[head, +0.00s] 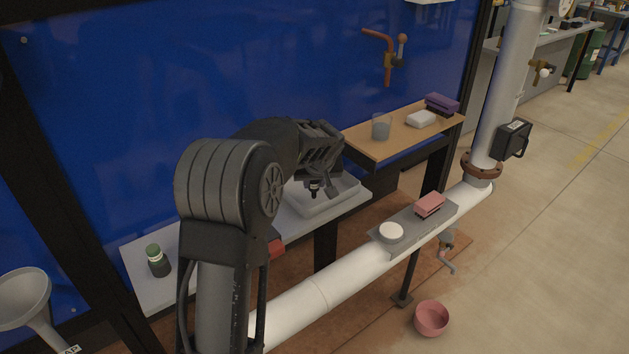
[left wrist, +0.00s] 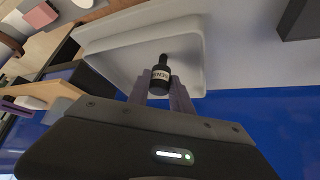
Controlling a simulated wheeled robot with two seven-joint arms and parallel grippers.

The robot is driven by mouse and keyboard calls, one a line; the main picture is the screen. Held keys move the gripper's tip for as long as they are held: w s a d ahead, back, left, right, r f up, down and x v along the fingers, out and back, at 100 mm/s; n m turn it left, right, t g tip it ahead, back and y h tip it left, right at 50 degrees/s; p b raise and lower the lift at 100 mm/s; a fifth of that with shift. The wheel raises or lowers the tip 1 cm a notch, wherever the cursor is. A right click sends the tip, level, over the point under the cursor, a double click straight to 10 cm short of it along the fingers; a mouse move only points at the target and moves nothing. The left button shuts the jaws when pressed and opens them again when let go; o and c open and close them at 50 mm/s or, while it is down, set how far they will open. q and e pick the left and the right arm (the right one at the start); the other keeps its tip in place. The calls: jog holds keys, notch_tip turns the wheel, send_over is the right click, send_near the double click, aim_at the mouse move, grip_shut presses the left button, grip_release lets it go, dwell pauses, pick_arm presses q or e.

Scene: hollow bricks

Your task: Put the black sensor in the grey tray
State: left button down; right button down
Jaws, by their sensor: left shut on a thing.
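The black sensor (head: 314,189) hangs from my left gripper (head: 317,176), over the grey tray (head: 340,197) in the head view. In the left wrist view the sensor (left wrist: 160,76) is a small dark bottle-like piece with a pale lettered label, gripped between the fingers of my left gripper (left wrist: 160,92). The tray (left wrist: 105,50) lies beyond it, shallow with rounded corners, and the sensor shows against its inside. Whether the sensor touches the tray floor I cannot tell. My arm hides part of the tray in the head view. My right gripper is not in view.
The tray stands on a pale shelf (head: 210,257) with a green-capped dark bottle (head: 157,261) and a red thing (head: 276,246). A wooden shelf (head: 378,150) to the right holds a glass (head: 381,128). A white pipe (head: 320,293) runs in front. A blue panel (head: 130,110) stands behind.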

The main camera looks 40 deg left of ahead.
pick_arm(q)
jog(key=shift+f, duration=0.15)
jog(key=c, duration=1.1)
grip_release()
jog(key=shift+c, duration=0.2)
jog(key=shift+r, duration=0.2)
jog(key=v, duration=1.2)
jog(key=shift+b, duration=0.3)
jog(key=shift+d+f, duration=0.15)
jog(key=shift+f, duration=0.05)
